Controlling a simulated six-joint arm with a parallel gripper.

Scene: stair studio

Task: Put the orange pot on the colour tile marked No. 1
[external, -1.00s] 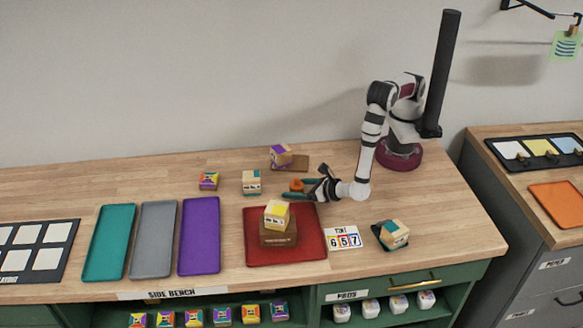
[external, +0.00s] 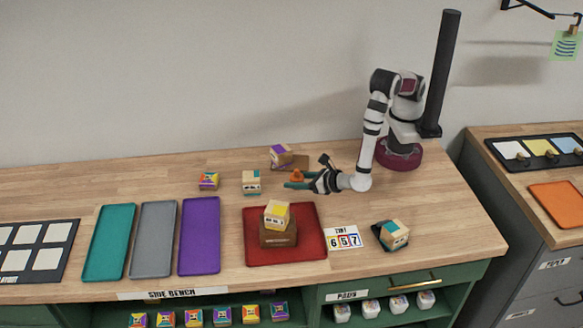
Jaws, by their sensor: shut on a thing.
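The orange pot (external: 297,175) is small and sits at the fingertips of my gripper (external: 298,182), beyond the red tray. My gripper reaches in from the right with teal fingers and is shut on the pot. The near finger hides the pot's lower part, so I cannot tell whether it is clear of the bench. A dark board with white, yellow and blue panels (external: 545,148) lies on the right-hand cabinet. I cannot read a No. 1 mark on any tile.
A red tray (external: 315,245) holds a brown box with a cube on top. Cubes (external: 251,182) stand left of my gripper, and another (external: 281,155) behind it. Teal, grey and purple trays (external: 199,236) lie left. A gap separates the bench from the right cabinet.

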